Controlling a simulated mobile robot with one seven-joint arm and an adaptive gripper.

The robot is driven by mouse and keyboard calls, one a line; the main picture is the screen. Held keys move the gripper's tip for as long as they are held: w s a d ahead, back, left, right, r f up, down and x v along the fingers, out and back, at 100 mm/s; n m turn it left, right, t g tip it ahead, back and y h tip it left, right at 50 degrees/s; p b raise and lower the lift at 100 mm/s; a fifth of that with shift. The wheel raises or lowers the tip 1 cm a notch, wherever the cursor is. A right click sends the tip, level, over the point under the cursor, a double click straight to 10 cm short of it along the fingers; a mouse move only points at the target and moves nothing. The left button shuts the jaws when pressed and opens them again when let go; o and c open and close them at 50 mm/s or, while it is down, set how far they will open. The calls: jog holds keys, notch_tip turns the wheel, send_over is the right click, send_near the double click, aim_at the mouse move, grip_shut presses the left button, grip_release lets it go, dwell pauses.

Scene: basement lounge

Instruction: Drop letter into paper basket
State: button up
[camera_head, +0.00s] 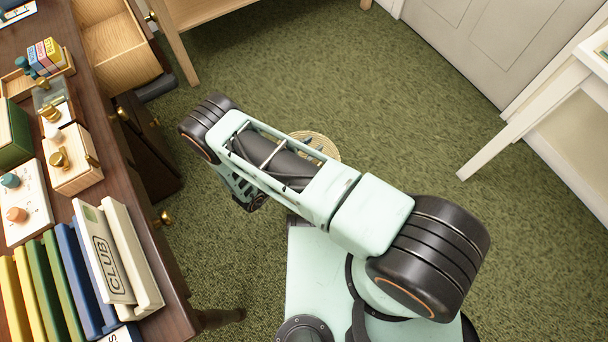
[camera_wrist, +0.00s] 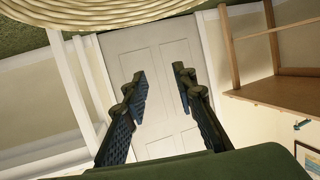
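My gripper (camera_wrist: 162,88) is open in the wrist view, its two dark fingers apart with nothing between them. A round, woven, tan basket (camera_wrist: 95,14) fills the top edge of the wrist view, beyond the fingers. In the head view the basket (camera_head: 326,139) is on the green carpet, mostly covered by my arm; only part of its rim and something bluish-grey inside show. I cannot make out the gripper's fingers in the head view. I cannot clearly identify a letter in either view.
A dark wooden desk (camera_head: 153,270) on the left holds books, small boxes and a "CLUB" folder (camera_head: 108,262). An open drawer (camera_head: 118,45) juts out at the top left. A white table (camera_head: 535,105) stands right. Carpet between is clear.

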jog(key=v, duration=1.2)
dwell(0.3)
